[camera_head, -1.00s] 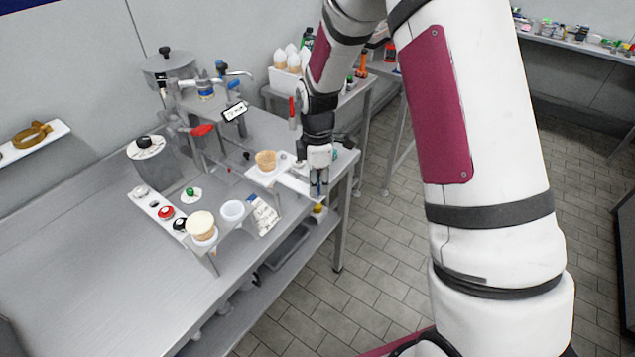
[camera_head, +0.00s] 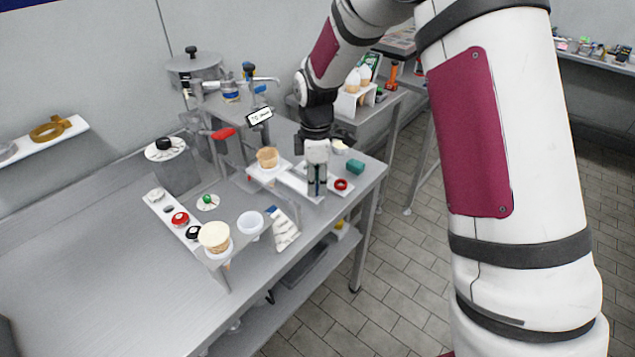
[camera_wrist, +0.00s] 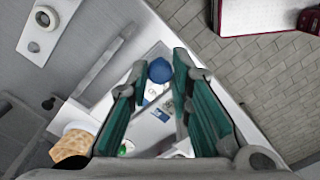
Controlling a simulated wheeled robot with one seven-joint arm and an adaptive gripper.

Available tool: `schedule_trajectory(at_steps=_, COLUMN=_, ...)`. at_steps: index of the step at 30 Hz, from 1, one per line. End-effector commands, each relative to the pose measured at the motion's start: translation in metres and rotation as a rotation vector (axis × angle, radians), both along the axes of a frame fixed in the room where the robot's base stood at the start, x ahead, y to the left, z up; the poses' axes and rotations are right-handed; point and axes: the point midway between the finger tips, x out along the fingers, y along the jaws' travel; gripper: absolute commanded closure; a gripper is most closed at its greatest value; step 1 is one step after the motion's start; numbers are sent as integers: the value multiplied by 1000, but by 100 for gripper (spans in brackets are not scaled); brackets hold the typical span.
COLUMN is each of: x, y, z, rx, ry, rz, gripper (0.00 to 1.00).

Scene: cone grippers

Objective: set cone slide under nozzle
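The cone slide (camera_head: 305,188) is a long white plate on the steel table in the head view. A waffle cone (camera_head: 267,158) stands upright at its machine end. The cone also shows at lower left in the wrist view (camera_wrist: 72,146). My gripper (camera_head: 317,190) points down at the slide's outer end, on the side away from the machine. In the wrist view its teal fingers (camera_wrist: 158,70) are spread with a gap and hold nothing visible. Whether they touch the slide is unclear. The machine has a red handle (camera_head: 223,133) and a small screen (camera_head: 259,116); the nozzle cannot be made out clearly.
A white cup (camera_head: 250,222) and a cream-topped tub (camera_head: 214,237) stand at the table's front. A rack of cones (camera_head: 358,88) stands behind.

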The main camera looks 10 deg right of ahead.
Motion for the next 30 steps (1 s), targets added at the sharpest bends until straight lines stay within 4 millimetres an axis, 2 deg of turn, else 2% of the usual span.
schedule_trajectory(at_steps=1, x=0, y=0, z=0, rx=0, ry=0, rz=0, gripper=66)
schedule_trajectory(at_steps=2, x=0, y=0, z=0, rx=0, ry=0, rz=0, gripper=60)
schedule_trajectory(at_steps=11, x=0, y=0, z=1, rx=0, ry=0, rz=0, gripper=60)
schedule_trajectory(at_steps=14, x=0, y=0, z=6, rx=1, ry=-2, rz=0, gripper=60)
schedule_trajectory(at_steps=17, x=1, y=0, z=19, rx=1, ry=-3, rz=-1, gripper=60)
schedule_trajectory(at_steps=24, x=1, y=0, z=68, rx=1, ry=-5, rz=-1, gripper=60)
schedule_trajectory(at_steps=30, x=1, y=0, z=102, rx=1, ry=-3, rz=-1, gripper=60)
